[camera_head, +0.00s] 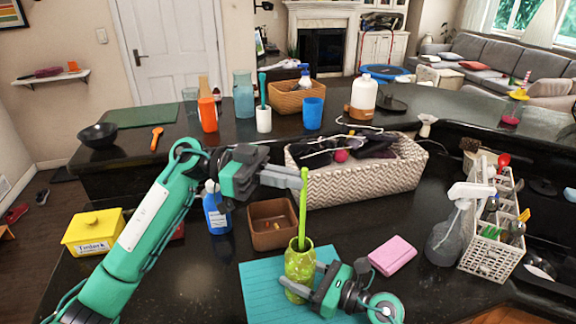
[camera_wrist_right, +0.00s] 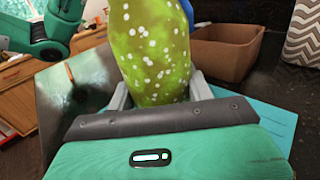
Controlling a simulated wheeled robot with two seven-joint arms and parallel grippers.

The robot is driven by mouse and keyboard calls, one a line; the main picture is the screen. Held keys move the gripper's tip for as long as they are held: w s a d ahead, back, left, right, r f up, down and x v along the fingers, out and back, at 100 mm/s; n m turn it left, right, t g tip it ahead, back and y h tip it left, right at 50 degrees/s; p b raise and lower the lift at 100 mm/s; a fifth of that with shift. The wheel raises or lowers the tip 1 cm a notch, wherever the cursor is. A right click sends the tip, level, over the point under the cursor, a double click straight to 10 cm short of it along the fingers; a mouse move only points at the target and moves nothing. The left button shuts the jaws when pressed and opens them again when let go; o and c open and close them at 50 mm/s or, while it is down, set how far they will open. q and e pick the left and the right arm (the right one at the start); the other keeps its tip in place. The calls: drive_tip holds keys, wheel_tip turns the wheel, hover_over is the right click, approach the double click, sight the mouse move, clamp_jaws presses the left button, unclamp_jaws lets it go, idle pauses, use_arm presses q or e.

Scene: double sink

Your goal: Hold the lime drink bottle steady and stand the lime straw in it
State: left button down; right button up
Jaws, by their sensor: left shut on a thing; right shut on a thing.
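The lime drink bottle (camera_head: 299,264), green with pale speckles, stands upright on the turquoise mat (camera_head: 262,290). My right gripper (camera_head: 301,283) is shut on its lower body from the right. The bottle also fills the middle of the right wrist view (camera_wrist_right: 152,55) between the fingers. The lime straw (camera_head: 303,212) is nearly upright above the bottle. My left gripper (camera_head: 300,178) is shut on the straw near its top end. The straw's lower end overlaps the bottle's mouth; how deep it sits inside is hard to tell.
A brown square box (camera_head: 272,234) and a blue bottle (camera_head: 216,212) stand behind to the left. A woven basket (camera_head: 375,180) is behind. A pink sponge (camera_head: 392,255), a spray bottle (camera_head: 446,240) and a white rack (camera_head: 490,258) are to the right.

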use_arm(q)
drive_tip(key=shift+f, duration=4.3)
drive_tip(key=c, duration=1.5)
unclamp_jaws()
drive_tip(key=v, duration=1.2)
use_arm(e)
drive_tip(key=o, duration=1.1)
